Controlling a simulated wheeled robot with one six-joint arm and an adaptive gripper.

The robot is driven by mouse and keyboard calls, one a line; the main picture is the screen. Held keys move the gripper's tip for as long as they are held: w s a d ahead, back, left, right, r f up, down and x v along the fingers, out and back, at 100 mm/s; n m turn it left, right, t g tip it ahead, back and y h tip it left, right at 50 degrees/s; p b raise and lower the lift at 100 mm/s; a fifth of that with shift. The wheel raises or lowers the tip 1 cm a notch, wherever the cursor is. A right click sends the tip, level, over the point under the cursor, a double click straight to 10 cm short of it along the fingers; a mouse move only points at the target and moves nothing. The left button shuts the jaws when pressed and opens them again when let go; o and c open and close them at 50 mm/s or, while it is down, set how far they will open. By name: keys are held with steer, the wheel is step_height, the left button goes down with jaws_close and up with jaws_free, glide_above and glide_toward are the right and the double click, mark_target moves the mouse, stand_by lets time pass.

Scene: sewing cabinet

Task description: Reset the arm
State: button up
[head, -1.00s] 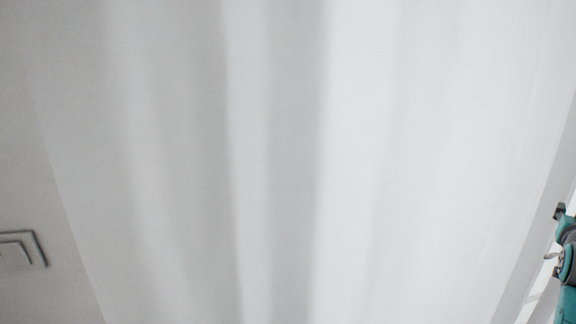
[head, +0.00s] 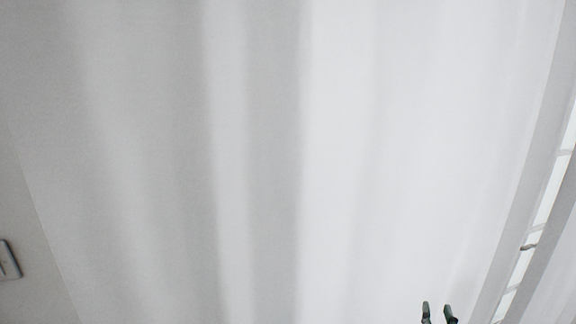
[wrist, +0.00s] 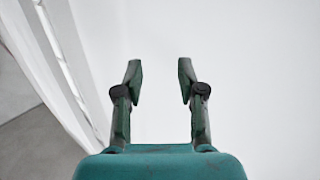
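My gripper (wrist: 160,78) shows in the wrist view with its two dark green fingers apart and nothing between them. It is open and empty, in front of a plain white surface. In the head view only the tips of my gripper (head: 438,312) show at the bottom edge, right of the middle. The rest of the arm is out of that view.
A pale curtain (head: 340,150) fills most of the head view. A window frame (head: 543,215) with a small handle is at the right. A grey wall fixture (head: 8,260) is at the left edge. Grey floor (wrist: 35,150) shows at the wrist view's lower left.

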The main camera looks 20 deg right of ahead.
steer(key=s+a+f+n+y, duration=0.1)
steer(key=s+a+f+y, duration=0.1)
steer(key=s+a+f, duration=0.4)
steer(key=s+a+f+n+t+y, duration=0.1)
steer(key=s+a+y, duration=0.15)
steer(key=a, duration=0.55)
steer(key=s+a+f+n+y, duration=0.1)
steer(key=s+a+f+n, duration=0.1)
steer(key=s+a+f, duration=0.45)
steer(key=s+a+r+n+y, duration=0.1)
steer(key=s+a+r+y, duration=0.1)
steer(key=s+a, duration=0.4)
steer(key=s+a+r+n+y, duration=0.1)
steer(key=s+a+r, duration=0.3)
steer(key=s, duration=0.9)
steer(key=shift+s+a+r+n+y, duration=0.3)
steer(key=shift+a+n+y, duration=0.1)
steer(key=shift+a+y, duration=0.5)
steer(key=shift+a, duration=0.2)
